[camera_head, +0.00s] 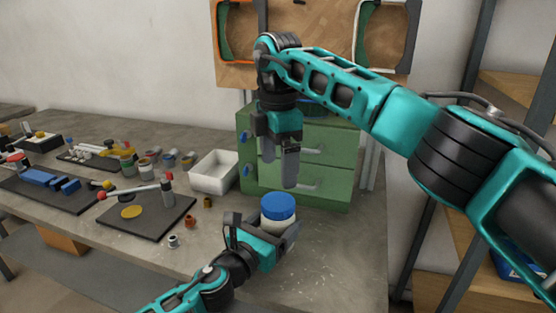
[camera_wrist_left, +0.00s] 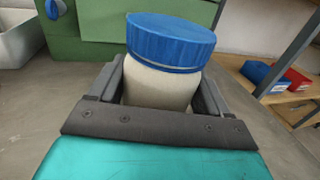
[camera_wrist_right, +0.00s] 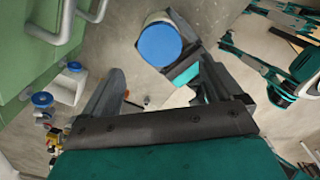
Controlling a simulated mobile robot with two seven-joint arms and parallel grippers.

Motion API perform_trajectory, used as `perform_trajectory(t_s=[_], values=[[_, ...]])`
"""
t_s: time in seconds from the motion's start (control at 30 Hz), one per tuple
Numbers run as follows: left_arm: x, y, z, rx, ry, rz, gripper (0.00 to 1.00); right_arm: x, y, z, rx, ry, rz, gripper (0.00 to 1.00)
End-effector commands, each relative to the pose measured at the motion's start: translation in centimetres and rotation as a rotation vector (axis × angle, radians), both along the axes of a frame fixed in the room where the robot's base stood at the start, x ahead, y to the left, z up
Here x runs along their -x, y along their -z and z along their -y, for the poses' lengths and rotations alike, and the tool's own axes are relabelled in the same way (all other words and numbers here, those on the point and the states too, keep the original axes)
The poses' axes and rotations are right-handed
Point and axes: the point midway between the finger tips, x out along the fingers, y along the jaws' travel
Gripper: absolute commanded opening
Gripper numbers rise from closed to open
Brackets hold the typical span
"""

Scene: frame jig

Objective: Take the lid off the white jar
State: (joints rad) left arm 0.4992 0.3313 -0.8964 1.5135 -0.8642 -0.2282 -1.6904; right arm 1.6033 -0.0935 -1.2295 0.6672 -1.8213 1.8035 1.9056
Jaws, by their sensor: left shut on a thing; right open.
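The white jar (camera_head: 272,224) stands upright near the table's front right, with a blue lid (camera_head: 279,206) on it. My left gripper (camera_head: 264,230) is shut around the jar's body below the lid. In the left wrist view, its fingers flank the white jar (camera_wrist_left: 158,86), and the blue lid (camera_wrist_left: 170,42) sits above them. My right gripper (camera_head: 280,168) is open and empty, pointing down above the jar. In the right wrist view, the blue lid (camera_wrist_right: 160,45) lies beyond the open fingers, apart from them.
A green drawer cabinet (camera_head: 322,178) with handles stands just behind the jar. A white bin (camera_head: 214,173) is left of it. A dark mat (camera_head: 148,222) with a hammer-like tool, small pots and other parts lie further left. The table right of the jar is clear.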

Motion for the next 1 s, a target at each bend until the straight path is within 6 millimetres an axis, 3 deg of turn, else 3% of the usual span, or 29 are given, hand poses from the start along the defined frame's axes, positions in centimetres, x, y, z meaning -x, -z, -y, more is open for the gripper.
perform_trajectory(t_s=[0.2, 0.37, 0.8, 1.0], values=[[0.0, 0.1, 0.0, 0.0, 0.0, -0.001, 0.0, 0.0, 0.1, 0.0, -0.001, 0.248, -0.001, 0.93], [0.0, 0.1, 0.0, 0.0, 0.0, -0.001, 0.0, 0.0, 0.3, 0.0, 0.0, 0.317, -0.002, 0.93], [0.0, 0.1, 0.0, 0.0, 0.0, -0.001, 0.0, 0.0, 6.3, 0.0, 0.0, 0.325, -0.003, 0.93], [0.0, 0.1, 0.0, 0.0, 0.0, -0.001, 0.0, 0.0, 7.8, 0.0, 0.0, 0.324, -0.001, 0.93]])
